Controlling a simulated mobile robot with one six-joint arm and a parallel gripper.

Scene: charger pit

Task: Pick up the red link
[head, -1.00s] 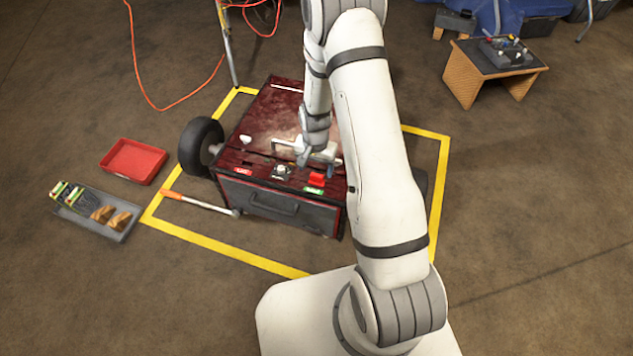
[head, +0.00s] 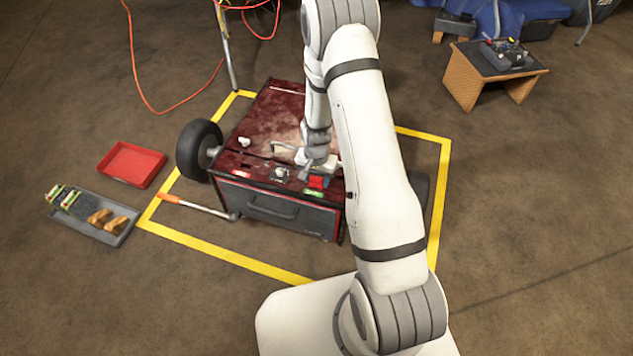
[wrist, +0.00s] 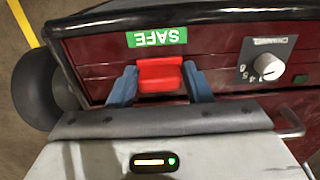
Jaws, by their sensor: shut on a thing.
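The red link (wrist: 159,74) sits on the front of the dark red charger's top, beside the green SAFE label (wrist: 157,38). It also shows in the head view (head: 317,182). My gripper (wrist: 160,84) has a blue-grey finger on each side of the red link and is shut on it. In the head view my gripper (head: 311,172) comes down over the front right of the charger top (head: 265,120). I cannot tell whether the link is seated or lifted.
A white dial marked CHANNEL (wrist: 270,67) is to the right in the wrist view. A red tray (head: 132,164) and a grey tray (head: 108,230) with several parts lie on the floor at left.

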